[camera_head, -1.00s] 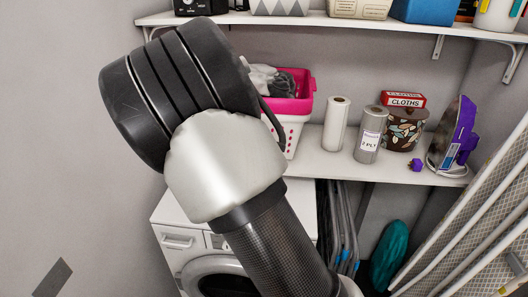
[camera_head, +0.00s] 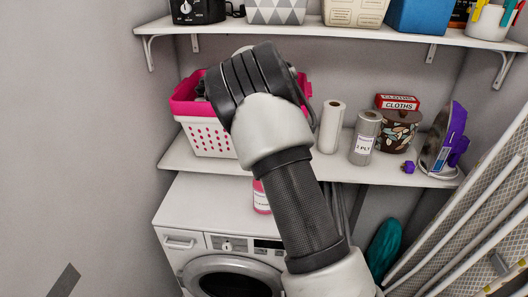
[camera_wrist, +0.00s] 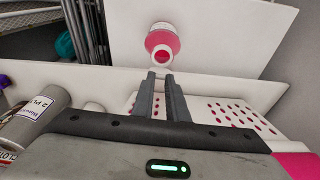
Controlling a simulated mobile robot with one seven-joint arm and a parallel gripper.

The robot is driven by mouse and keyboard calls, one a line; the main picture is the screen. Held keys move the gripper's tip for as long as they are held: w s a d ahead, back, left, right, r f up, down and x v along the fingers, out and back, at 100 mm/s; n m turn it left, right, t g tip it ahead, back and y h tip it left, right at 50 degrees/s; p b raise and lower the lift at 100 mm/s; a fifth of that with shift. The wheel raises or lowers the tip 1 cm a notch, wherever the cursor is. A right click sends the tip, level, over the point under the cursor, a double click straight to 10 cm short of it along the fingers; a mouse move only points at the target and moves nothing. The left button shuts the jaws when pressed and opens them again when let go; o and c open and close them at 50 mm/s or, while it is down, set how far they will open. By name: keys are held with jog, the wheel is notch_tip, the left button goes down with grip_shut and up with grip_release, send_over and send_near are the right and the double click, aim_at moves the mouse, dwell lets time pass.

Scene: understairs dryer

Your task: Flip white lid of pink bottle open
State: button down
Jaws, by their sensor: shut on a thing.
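The pink bottle (camera_head: 261,197) stands on top of the white dryer, partly hidden by my forearm in the head view. In the wrist view the pink bottle (camera_wrist: 163,41) is at top centre, showing a pale label, a pink shoulder and a white ring-shaped top (camera_wrist: 162,57) with a pink centre. I cannot tell whether its lid is open. My gripper (camera_wrist: 160,76) has its fingers close together just below the bottle top in the picture, with a narrow gap. What they hold is not clear. The head view hides my fingers behind my wrist.
A pink-and-white basket (camera_head: 205,135) stands on the lower shelf (camera_head: 300,166), behind my wrist. A paper roll (camera_head: 331,127), a grey roll (camera_head: 365,138) and an iron (camera_head: 446,140) stand to the right. The dryer top (camera_head: 205,205) has free room left of the bottle.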

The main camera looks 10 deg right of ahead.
jog(key=shift+w+d+f+g+y, duration=0.1)
jog(key=shift+w+d+g+y, duration=0.15)
jog(key=shift+w+g, duration=0.35)
jog(key=shift+w+d+f+g+y, duration=0.1)
jog(key=shift+w+g+y, duration=0.2)
jog(key=shift+g, duration=0.5)
jog(key=shift+w+g, duration=0.1)
jog(key=shift+g, duration=0.2)
jog(key=c, duration=1.7)
grip_release()
jog(key=shift+r, duration=0.15)
